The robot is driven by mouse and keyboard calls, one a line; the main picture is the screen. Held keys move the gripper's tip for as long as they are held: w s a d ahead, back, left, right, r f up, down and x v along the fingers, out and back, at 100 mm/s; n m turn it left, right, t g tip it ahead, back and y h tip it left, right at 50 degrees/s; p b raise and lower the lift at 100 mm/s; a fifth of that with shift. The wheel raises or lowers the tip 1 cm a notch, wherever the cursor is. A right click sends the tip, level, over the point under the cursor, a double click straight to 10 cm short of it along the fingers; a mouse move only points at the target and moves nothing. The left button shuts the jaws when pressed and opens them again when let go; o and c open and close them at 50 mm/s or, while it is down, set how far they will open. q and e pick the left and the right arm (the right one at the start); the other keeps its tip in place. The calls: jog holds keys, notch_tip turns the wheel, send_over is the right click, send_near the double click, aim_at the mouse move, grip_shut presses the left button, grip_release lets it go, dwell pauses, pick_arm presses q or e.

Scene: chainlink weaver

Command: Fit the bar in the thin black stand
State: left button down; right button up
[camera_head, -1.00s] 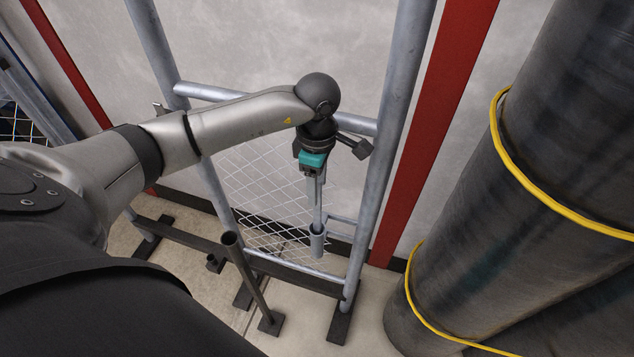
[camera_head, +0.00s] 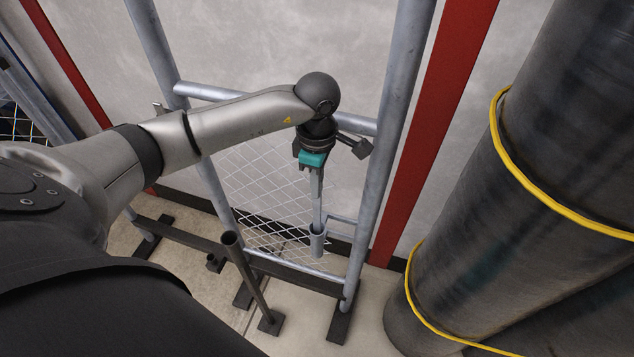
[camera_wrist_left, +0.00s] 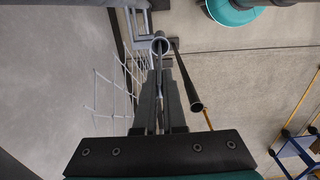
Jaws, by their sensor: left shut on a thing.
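My left gripper (camera_head: 317,190) points down and is shut on the upper part of a thin grey bar (camera_head: 318,215). The bar's lower end is inside a grey tube holder (camera_head: 317,243) fixed to the frame. In the left wrist view the fingers (camera_wrist_left: 161,100) close around the bar, above the holder's round mouth (camera_wrist_left: 160,46). The thin black stand (camera_head: 247,275) is to the left of the holder, with an open tubular top and a flat foot. It also shows in the left wrist view (camera_wrist_left: 188,85), right of the fingers. The right gripper is not in view.
A grey pipe frame (camera_head: 393,140) with white wire mesh (camera_head: 265,195) surrounds the gripper. Large dark cylinders (camera_head: 520,180) with yellow bands stand at the right. A wall is behind. Bare floor (camera_head: 215,290) lies around the stand.

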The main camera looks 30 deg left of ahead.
pick_arm(q)
notch_tip(320, 180, up, 17)
jog(key=p, duration=1.1)
